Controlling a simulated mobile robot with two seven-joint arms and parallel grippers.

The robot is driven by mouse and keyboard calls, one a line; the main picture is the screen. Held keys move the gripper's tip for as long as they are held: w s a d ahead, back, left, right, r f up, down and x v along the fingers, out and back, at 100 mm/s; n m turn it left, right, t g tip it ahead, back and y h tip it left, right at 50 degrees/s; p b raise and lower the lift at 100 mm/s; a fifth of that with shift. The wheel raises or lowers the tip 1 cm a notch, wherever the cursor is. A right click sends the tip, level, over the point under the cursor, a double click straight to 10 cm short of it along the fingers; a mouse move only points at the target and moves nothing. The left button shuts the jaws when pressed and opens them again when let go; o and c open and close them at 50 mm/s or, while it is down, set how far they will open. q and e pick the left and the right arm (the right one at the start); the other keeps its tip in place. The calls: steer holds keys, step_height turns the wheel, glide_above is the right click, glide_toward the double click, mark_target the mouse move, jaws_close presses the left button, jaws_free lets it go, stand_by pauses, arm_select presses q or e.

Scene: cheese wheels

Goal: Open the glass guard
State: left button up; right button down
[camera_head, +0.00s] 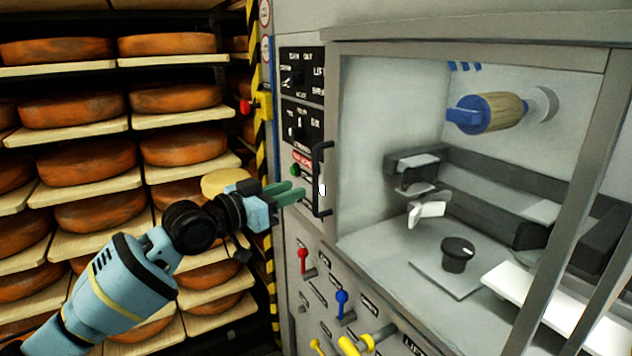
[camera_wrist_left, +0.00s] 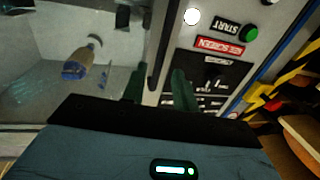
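The glass guard (camera_head: 385,120) is a clear pane in a grey metal frame on the front of the machine, and it looks closed. Its black vertical bar handle (camera_head: 317,180) is on the frame's left edge; the handle also shows in the left wrist view (camera_wrist_left: 162,48). My left gripper (camera_head: 298,194) has green fingers and is just left of the handle in the head view. In the left wrist view the fingers (camera_wrist_left: 160,88) are apart, with the handle's line running between them. They do not appear closed on it. My right gripper is not in view.
A control panel (camera_head: 302,120) with knobs and a green button sits left of the handle. Coloured levers (camera_head: 342,303) stick out below. Shelves of cheese wheels (camera_head: 170,100) stand at left, beside a yellow-black striped post (camera_head: 262,150). A blue-and-wood roller (camera_head: 490,112) is behind the glass.

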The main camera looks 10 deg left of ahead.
arm_select(q)
glide_above(316, 210)
steer(key=shift+w+a+r, duration=0.15)
steer(key=shift+w+r, duration=0.05)
steer(key=shift+w, duration=0.15)
stand_by(0.5)
jaws_close()
